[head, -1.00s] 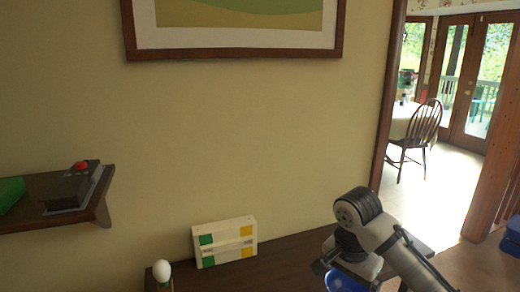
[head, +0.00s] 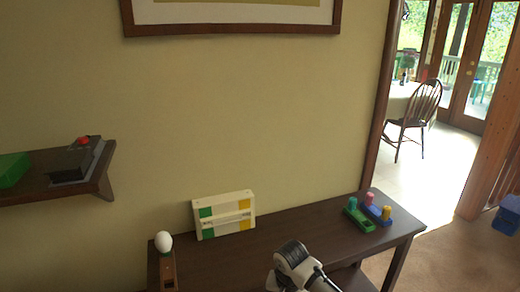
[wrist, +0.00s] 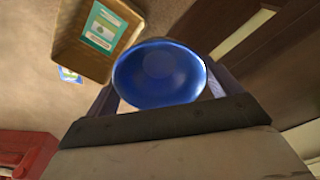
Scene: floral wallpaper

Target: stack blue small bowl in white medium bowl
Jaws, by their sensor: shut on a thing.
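The blue small bowl (wrist: 160,73) is between the two fingers of my gripper (wrist: 163,88) in the wrist view, its round inside facing the camera. My gripper is shut on it. In the head view my arm's end (head: 292,268) is low in the picture, in front of the dark table (head: 300,237); the fingers and the blue bowl are hidden or out of frame there. I cannot make out the white medium bowl in either view.
On the table are a white box with green and yellow squares (head: 224,215), a white egg-shaped thing on a wooden stand (head: 164,242), and coloured peg blocks (head: 368,213) at the right end. A wall shelf (head: 95,184) juts out left. A tan box (wrist: 95,38) shows in the wrist view.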

